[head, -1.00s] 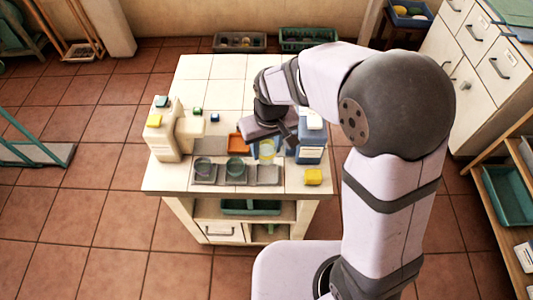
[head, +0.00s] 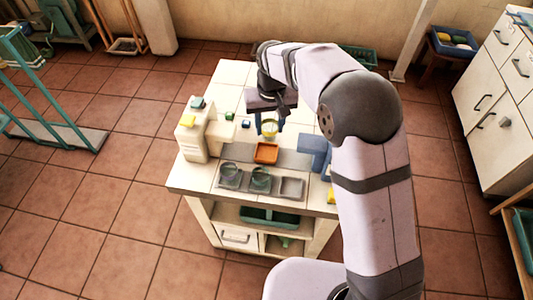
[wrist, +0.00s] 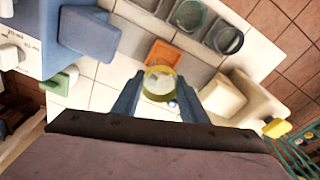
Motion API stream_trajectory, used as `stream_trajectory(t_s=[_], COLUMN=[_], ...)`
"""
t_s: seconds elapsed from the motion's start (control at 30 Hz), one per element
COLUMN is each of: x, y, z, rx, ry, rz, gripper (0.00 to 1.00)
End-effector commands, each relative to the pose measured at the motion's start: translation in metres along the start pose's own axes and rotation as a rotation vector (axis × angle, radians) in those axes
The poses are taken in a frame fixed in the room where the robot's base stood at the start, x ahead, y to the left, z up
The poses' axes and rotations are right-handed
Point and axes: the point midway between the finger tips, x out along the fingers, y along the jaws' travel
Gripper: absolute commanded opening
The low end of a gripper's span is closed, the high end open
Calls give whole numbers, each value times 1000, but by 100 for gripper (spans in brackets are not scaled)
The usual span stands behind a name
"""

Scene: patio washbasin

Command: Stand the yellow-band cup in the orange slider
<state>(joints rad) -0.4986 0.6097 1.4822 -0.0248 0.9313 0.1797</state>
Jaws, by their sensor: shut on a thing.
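My gripper (head: 269,118) is shut on the clear yellow-band cup (head: 269,128), held above the white tiled top behind the orange slider. In the wrist view, the cup (wrist: 160,82) sits between the two blue-grey fingers of my gripper (wrist: 161,90), its yellow rim towards the camera. The orange slider (head: 265,153) is a small, shallow, square tray and looks empty. It also shows in the wrist view (wrist: 161,52), just beyond the cup and partly covered by its rim. The height of the cup above the surface is hard to tell.
A cream dispenser (head: 195,140) stands left, a blue device (head: 315,148) right. Small green and blue blocks (head: 245,124) lie behind.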

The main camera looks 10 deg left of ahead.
Motion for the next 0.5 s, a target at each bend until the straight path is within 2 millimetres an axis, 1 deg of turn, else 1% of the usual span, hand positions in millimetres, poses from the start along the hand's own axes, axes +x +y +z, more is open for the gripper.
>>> stream_trajectory(t_s=[0.03,0.17,0.37,0.5], x=[1,2,4,17], y=[-3,-6,-8,-7], z=[-5,-12,-13,-11], rx=[2,7,9,9], ry=[1,1,-1,-4], rz=[0,1,2,2], gripper=[18,18,18,18])
